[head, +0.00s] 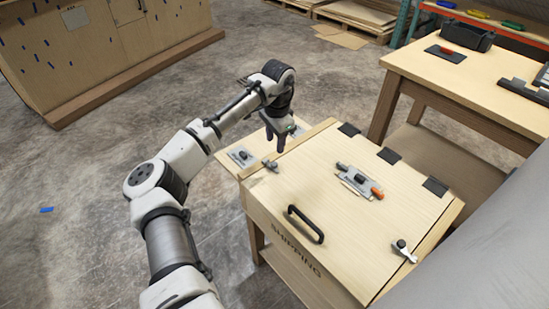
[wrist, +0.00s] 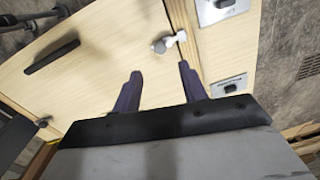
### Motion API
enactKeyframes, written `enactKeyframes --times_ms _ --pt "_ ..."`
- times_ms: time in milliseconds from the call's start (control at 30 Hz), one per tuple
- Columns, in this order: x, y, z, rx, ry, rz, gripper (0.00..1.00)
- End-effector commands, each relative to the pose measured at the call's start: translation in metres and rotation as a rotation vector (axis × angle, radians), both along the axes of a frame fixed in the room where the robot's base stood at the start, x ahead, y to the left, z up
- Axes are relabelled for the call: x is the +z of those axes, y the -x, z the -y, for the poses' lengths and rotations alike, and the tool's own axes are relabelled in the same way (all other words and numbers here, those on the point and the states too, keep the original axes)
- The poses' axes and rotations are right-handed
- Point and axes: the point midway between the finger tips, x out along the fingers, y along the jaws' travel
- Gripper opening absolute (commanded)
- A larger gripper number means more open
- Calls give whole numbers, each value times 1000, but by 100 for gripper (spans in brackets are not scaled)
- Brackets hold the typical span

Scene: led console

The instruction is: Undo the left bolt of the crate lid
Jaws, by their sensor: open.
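The shipping crate's wooden lid (head: 335,215) is closed, with a black handle (head: 305,224) near its front edge. The left bolt (head: 270,166) is a small metal fastener at the lid's left edge; it also shows in the wrist view (wrist: 166,44). My gripper (head: 274,146) is open and empty, pointing down just behind the left bolt in the head view. In the wrist view its fingers (wrist: 160,69) are apart, with the bolt beyond their tips, not between them.
A tool with an orange end (head: 360,182) lies on the lid. Left of the crate, a wooden ledge carries a grey plate with a black knob (head: 241,155). Black hinges (head: 389,156) line the lid's back. A workbench (head: 465,75) stands behind right.

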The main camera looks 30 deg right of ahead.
Motion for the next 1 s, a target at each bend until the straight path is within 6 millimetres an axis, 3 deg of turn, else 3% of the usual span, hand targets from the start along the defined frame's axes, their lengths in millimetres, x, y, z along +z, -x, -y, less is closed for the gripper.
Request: enactKeyframes --times_ms 200,433,867,1000 --pt "-46 -2 0 1 -1 -1 42" --pt "-80 -4 0 0 0 0 42" --pt "-91 -5 0 0 2 2 42" --pt "-91 -5 0 0 2 1 25"
